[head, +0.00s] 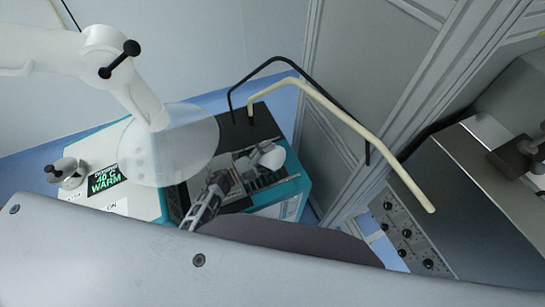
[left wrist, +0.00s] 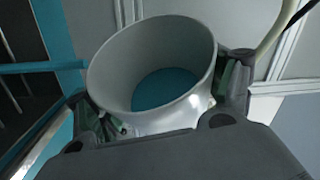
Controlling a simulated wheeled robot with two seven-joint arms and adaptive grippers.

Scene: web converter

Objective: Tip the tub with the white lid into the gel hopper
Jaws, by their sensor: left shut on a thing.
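My left gripper (head: 252,166) is over the teal and white machine in the head view. It is shut on a pale tub (head: 272,157), seen small there. In the left wrist view the round grey-white tub (left wrist: 185,120) sits between the fingers of the left gripper (left wrist: 165,95). Its wide rim is open to the camera, no lid shows on it, and a flat teal area shows inside. I cannot tell whether that is contents or the bottom. I cannot make out the gel hopper for certain.
The machine (head: 292,205) has a display (head: 105,180) reading 40 C WARM. A white jointed arm with a clear hood (head: 185,145) hangs over it at left. Black (head: 275,60) and cream (head: 345,115) bent bars stand behind. A grey control panel (head: 405,235) with knobs is at right.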

